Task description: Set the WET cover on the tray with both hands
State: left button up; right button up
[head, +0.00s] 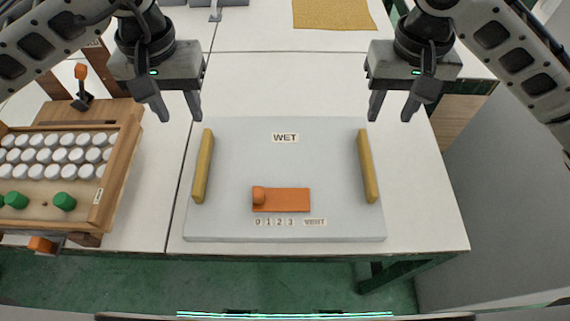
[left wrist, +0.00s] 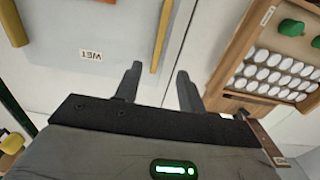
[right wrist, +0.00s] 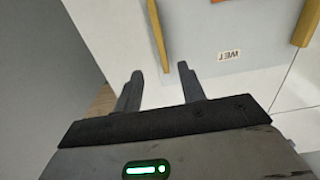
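The WET cover (head: 230,150) is a flat light grey panel lying on the white table, with a WET label, an orange slider (head: 290,200) and a scale ending in VENT. A yellow bar handle (head: 202,165) runs along its left side and another yellow handle (head: 368,165) along its right. What lies under the cover is hidden. My left gripper (head: 181,116) is open and empty above the table near the cover's far left corner. My right gripper (head: 390,116) is open and empty near the far right corner. Neither touches a handle.
A wooden case (head: 118,165) with rows of white pieces and several green ones stands on the left. A yellow-tan cloth (head: 335,14) and a grey item (head: 220,3) lie at the back. The table is clear behind and right of the cover.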

aim_at(201, 159)
pick_arm(q)
notch_tip(201, 159, down, 16)
jog(key=shift+r, duration=0.2)
pick_arm(e)
notch_tip(201, 159, down, 16)
jog(key=shift+r, duration=0.2)
pick_arm(q)
jog(key=shift+c, duration=0.3)
pick_arm(e)
jog(key=shift+c, duration=0.3)
pick_arm(q)
grip_shut()
pick_arm(e)
grip_shut()
